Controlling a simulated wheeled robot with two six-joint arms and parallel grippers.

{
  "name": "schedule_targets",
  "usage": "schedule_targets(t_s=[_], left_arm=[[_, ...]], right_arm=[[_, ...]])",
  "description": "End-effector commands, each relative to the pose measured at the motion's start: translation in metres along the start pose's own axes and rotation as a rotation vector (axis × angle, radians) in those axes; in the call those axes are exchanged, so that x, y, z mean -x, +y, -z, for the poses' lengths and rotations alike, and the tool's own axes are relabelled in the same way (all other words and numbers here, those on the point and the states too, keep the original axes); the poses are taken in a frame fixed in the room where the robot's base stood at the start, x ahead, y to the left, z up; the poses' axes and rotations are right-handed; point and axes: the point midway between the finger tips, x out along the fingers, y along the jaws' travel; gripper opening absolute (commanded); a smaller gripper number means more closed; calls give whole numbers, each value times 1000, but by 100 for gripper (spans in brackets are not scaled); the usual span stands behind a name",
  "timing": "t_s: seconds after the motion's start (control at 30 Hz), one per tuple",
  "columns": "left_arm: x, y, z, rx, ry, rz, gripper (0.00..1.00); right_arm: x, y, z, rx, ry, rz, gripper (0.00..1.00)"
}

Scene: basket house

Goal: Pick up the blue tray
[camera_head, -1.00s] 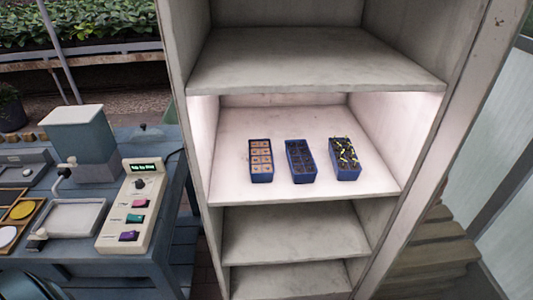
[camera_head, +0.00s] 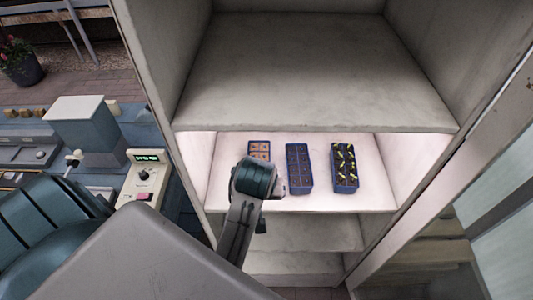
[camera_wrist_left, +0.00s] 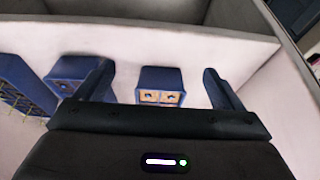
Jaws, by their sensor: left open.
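Three blue trays stand in a row on the lit shelf (camera_head: 330,202). The left tray (camera_head: 260,147) has tan cells and is partly hidden behind my left arm. The middle tray (camera_head: 299,168) holds dark soil. The right tray (camera_head: 344,168) holds yellow-green sprouts. My left gripper (camera_wrist_left: 158,74) is open and empty. In the wrist view a blue tray with tan cells (camera_wrist_left: 160,78) shows between its fingers, with a gap on both sides. Two other blue trays show at the left of that view. In the head view my arm hides the fingers. My right gripper is out of view.
The upper shelf board (camera_head: 315,70) hangs above the trays, and cabinet side walls close in the compartment. Lower shelves (camera_head: 315,235) lie below. A bench with a control panel (camera_head: 143,178) stands at the left.

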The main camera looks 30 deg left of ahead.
Motion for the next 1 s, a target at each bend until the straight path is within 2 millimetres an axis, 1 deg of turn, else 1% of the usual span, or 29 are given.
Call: schedule_targets(t_s=[0.17, 0.4, 0.5, 0.73, 0.9, 1.0], left_arm=[[-5, -2, 21, -4, 2, 6, 89], [-20, -2, 61, -3, 1, 6, 89], [-26, -1, 72, -2, 0, 4, 89], [-33, -1, 86, -1, 0, 2, 89], [-41, -1, 113, -1, 0, 5, 89], [-57, -1, 109, -1, -6, 5, 89]], right_arm=[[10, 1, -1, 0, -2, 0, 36], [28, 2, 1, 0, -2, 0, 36], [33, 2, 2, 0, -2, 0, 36], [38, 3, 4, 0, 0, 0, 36], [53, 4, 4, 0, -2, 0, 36], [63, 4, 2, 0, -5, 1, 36]])
